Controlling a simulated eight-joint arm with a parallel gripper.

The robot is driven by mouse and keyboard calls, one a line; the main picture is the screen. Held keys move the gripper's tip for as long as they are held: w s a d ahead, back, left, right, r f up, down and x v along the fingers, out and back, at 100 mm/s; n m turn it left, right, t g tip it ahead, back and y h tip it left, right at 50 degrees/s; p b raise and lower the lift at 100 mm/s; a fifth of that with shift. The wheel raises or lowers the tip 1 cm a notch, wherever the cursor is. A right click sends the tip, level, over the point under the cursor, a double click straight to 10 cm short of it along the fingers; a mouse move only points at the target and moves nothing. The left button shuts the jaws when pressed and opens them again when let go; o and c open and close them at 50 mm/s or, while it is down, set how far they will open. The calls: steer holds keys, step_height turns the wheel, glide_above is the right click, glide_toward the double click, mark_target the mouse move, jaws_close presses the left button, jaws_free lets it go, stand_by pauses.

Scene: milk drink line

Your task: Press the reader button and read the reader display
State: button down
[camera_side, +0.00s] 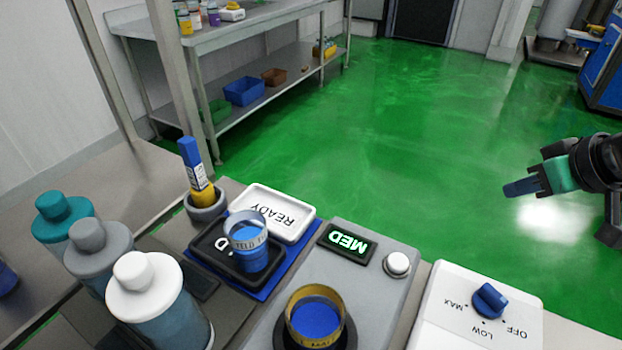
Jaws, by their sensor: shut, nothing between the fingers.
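The reader (378,277) is a grey box at the bottom centre. Its small dark display (347,243) shows "MED" in lit letters, upside down in the picture. A round white button (397,264) sits to the right of the display. A cup with a yellowish band and blue contents (315,318) stands in a dark round seat on the reader. My gripper (508,189) is at the right, well away from the button and above the green floor in the picture. Its fingers are together and hold nothing.
A white panel with a blue knob (489,301) is right of the reader. At left are a blue-filled cup (249,250) on a black tray, a white "READY" tray (279,211), a blue-and-yellow marker-like item (197,172) in a holder, and three capped bottles (152,297).

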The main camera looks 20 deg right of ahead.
step_height(320, 180, up, 6)
steer(key=n+g, duration=0.7)
steer(key=n, duration=0.2)
glide_above(400, 262)
steer(key=shift+s+f, duration=0.1)
steer(key=shift+s, duration=0.1)
steer(key=shift+f, duration=0.1)
steer(key=f, duration=1.3)
steer(key=shift+w+f, duration=0.2)
steer(key=shift+f, duration=0.2)
